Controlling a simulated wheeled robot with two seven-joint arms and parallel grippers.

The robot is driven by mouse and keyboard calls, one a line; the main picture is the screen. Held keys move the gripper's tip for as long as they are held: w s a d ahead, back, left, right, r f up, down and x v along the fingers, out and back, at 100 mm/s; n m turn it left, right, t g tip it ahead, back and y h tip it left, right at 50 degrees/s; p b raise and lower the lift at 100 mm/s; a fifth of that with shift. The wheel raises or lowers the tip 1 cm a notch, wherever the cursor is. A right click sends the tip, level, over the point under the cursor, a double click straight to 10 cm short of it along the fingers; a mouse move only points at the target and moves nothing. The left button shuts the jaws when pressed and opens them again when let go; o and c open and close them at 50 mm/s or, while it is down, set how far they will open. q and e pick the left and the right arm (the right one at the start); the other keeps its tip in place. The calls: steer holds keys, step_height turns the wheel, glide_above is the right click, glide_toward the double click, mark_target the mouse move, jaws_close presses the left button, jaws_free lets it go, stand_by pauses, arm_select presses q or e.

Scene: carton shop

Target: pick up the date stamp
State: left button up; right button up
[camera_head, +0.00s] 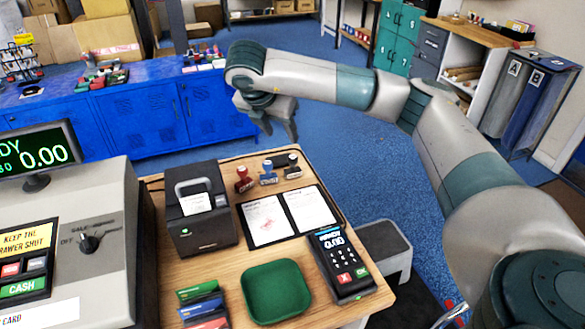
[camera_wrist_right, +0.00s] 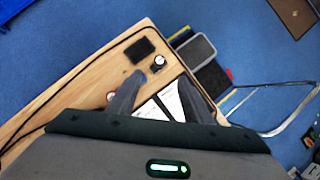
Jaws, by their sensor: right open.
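Three hand stamps stand in a row at the back of the wooden counter: a red one (camera_head: 243,179), a blue one (camera_head: 268,173) and a black one with a pale band (camera_head: 292,167). I cannot tell for certain which is the date stamp. In the wrist view the black one (camera_wrist_right: 158,62) stands beside a dark ink pad (camera_wrist_right: 138,50). The blue one (camera_wrist_right: 135,77) is partly behind a finger. My right gripper (camera_head: 281,128) is open and empty, above and beyond the stamps, touching none. In the wrist view its fingers (camera_wrist_right: 160,97) are spread apart. My left gripper is not in view.
On the counter are a printer (camera_head: 200,225), two paper sheets (camera_head: 266,222), a card terminal (camera_head: 342,262), a green tray (camera_head: 275,312) and several cards (camera_head: 203,305). A cash register (camera_head: 100,215) stands at left. Blue cabinets (camera_head: 130,120) stand behind, across open floor.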

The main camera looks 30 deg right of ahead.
steer(key=p, duration=0.5)
glide_toward(292, 157)
steer(key=x, duration=0.5)
steer(key=shift+s+d+r, duration=0.1)
steer(key=shift+d+r, duration=0.05)
steer(key=shift+d, duration=0.05)
steer(key=shift+d+f, duration=0.15)
steer(key=shift+f, duration=0.25)
steer(key=shift+w+d+f+p, duration=0.25)
steer(key=shift+f+p, duration=0.3)
steer(key=shift+p, duration=0.2)
steer(key=p+x, duration=0.2)
steer(key=shift+w+f, duration=0.1)
steer(key=shift+f, duration=0.35)
steer(key=shift+w+d+f, duration=0.15)
steer(key=shift+d+f, duration=0.05)
steer(key=shift+f, duration=0.35)
steer(key=c, duration=1.1)
